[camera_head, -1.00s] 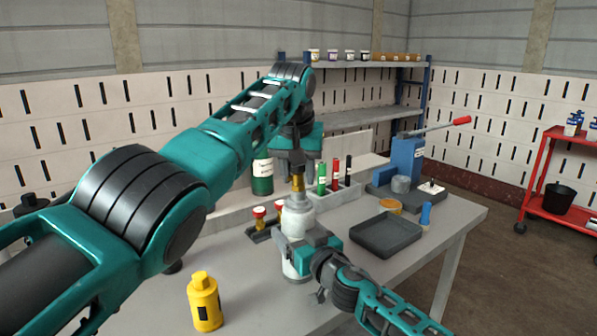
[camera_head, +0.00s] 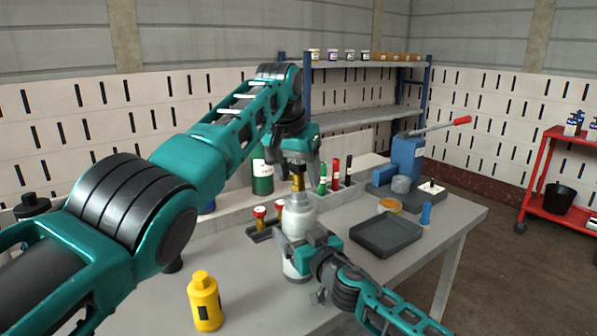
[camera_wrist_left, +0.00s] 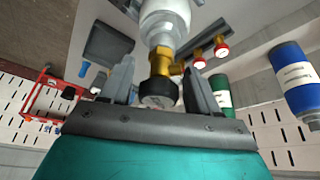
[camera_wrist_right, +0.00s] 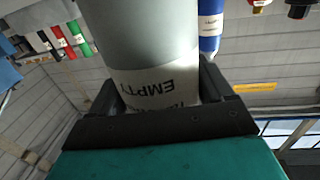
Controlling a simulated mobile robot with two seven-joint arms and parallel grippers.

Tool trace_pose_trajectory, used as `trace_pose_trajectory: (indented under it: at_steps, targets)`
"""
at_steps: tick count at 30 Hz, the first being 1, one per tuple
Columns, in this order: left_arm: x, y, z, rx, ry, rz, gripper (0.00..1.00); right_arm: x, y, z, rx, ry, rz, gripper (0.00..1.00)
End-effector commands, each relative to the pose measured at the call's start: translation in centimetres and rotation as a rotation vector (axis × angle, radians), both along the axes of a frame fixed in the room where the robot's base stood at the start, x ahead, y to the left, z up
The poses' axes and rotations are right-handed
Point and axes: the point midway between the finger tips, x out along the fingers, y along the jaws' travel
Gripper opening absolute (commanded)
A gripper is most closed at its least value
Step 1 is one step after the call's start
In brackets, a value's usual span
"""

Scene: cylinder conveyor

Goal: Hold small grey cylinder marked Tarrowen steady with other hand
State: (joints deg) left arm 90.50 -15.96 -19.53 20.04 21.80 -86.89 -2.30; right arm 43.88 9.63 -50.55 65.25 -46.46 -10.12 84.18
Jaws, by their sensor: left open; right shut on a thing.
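The small grey cylinder (camera_head: 298,221) stands upright on the workbench in the head view, with a brass valve (camera_head: 298,181) on top. My right gripper (camera_head: 297,254) is shut around its body from the front right. In the right wrist view the cylinder (camera_wrist_right: 145,45) fills the space between the fingers, its white label reading EMPTY upside down; the name on it is mostly hidden. My left gripper (camera_head: 298,168) is open above the cylinder. In the left wrist view its fingers (camera_wrist_left: 158,88) stand either side of the brass valve (camera_wrist_left: 160,62) and its dark round gauge or knob, with gaps visible.
A yellow cylinder (camera_head: 205,301) stands at the front left of the bench (camera_head: 255,290). A dark empty tray (camera_head: 385,237) lies to the right. A green cylinder (camera_head: 262,180) and a rack of coloured markers (camera_head: 345,194) stand behind. A blue lever press (camera_head: 408,158) is farther right.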

Motion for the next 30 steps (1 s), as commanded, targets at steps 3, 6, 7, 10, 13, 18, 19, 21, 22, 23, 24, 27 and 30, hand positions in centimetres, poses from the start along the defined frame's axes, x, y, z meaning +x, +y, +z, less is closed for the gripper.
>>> trace_pose_trajectory:
  at_steps: [3, 6, 7, 10, 13, 18, 19, 21, 22, 23, 24, 27, 30]
  targets:
    - [0.0, 0.02, 0.06, -0.003, 0.0, -0.124, 0.61, 0.05, -0.11, -0.04, -0.003, -0.001, -0.002, 0.44]
    - [-0.02, 0.0, 0.07, -0.001, 0.002, -0.185, 0.61, 0.04, -0.1, -0.05, -0.003, -0.001, -0.002, 0.44]
    - [-0.02, -0.01, 0.08, -0.001, 0.001, -0.195, 0.61, 0.04, -0.1, -0.04, -0.003, -0.001, -0.002, 0.44]
    - [-0.02, -0.04, 0.01, -0.001, -0.001, -0.217, 0.61, 0.04, -0.1, -0.04, -0.003, -0.001, -0.002, 0.44]
    - [-0.02, -0.04, 0.01, 0.0, -0.001, -0.217, 0.61, 0.05, -0.11, -0.04, -0.004, -0.001, -0.002, 0.44]
    - [-0.03, -0.07, 0.04, -0.001, -0.001, -0.217, 0.61, 0.05, -0.11, -0.03, -0.004, -0.001, -0.002, 0.44]
    - [-0.03, -0.08, 0.07, -0.001, -0.001, -0.217, 0.61, 0.05, -0.11, -0.03, -0.004, -0.001, -0.002, 0.44]
    - [-0.03, -0.06, 0.04, 0.0, -0.001, -0.216, 0.61, 0.05, -0.12, -0.04, -0.004, -0.001, -0.002, 0.44]
    - [-0.03, -0.06, 0.04, 0.0, -0.001, -0.216, 0.61, 0.05, -0.12, -0.04, -0.004, -0.001, -0.002, 0.44]
    - [-0.03, -0.06, 0.04, 0.0, -0.001, -0.216, 0.61, 0.05, -0.12, -0.03, -0.004, -0.001, -0.002, 0.44]
    - [-0.02, -0.06, 0.04, 0.0, -0.001, -0.216, 0.61, 0.05, -0.12, -0.03, -0.004, -0.001, -0.002, 0.44]
    - [0.0, -0.02, 0.01, 0.0, -0.001, -0.215, 0.61, 0.05, -0.12, -0.03, -0.004, -0.001, -0.002, 0.44]
    - [0.0, -0.01, 0.01, 0.001, -0.001, -0.215, 0.58, 0.05, -0.12, -0.03, -0.004, -0.001, -0.003, 0.44]
